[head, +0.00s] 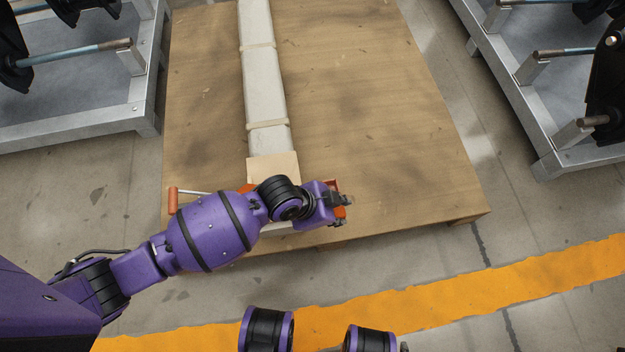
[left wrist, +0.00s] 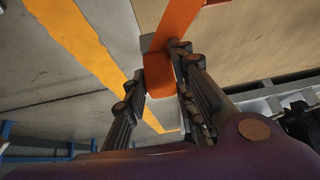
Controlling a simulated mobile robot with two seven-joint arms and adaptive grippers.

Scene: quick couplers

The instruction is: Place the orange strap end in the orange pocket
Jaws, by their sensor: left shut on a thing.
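My left gripper (head: 345,202) is over the near edge of the wooden board, and its fingers also show in the left wrist view (left wrist: 160,98). It is shut on the orange strap end (left wrist: 158,75), which sits between the fingers. The orange strap (left wrist: 181,18) runs from there to the top of that view. In the head view, small orange-red parts (head: 333,185) show beside the gripper. I cannot make out which, if any, is the orange pocket; my left arm covers much of that area.
A long pale wrapped beam (head: 265,85) lies on the wooden board (head: 370,110). An orange-handled bar (head: 173,201) sticks out left of my arm. Metal racks (head: 140,118) stand on both sides. A yellow-orange floor stripe (head: 520,275) crosses in front. The board's right part is clear.

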